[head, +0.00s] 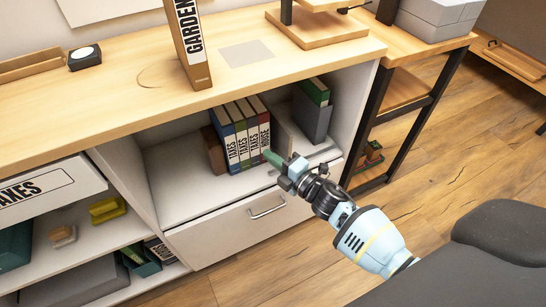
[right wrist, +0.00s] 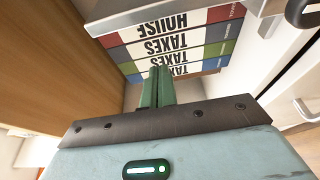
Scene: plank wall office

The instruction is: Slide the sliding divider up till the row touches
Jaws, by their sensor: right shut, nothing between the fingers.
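A row of upright binders (head: 240,137) stands in the open cubby of the cabinet, with spines reading TAXES and, at the right end, HOUSE. The row also shows in the right wrist view (right wrist: 178,42). A grey upright panel, seemingly the sliding divider (head: 284,126), stands just right of HOUSE; its edge shows at the top of the right wrist view (right wrist: 140,12). I cannot tell whether it touches the row. My right gripper (head: 273,157) is shut and empty, its green fingertips in front of the row's right end near the divider. My left gripper is out of view.
A brown block (head: 213,150) stands at the row's left end. A grey box (head: 312,119) with a green-topped item is right of the divider. A drawer with a handle (head: 267,207) lies below. A GARDEN binder (head: 189,45) stands on the countertop. The cubby's left floor is clear.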

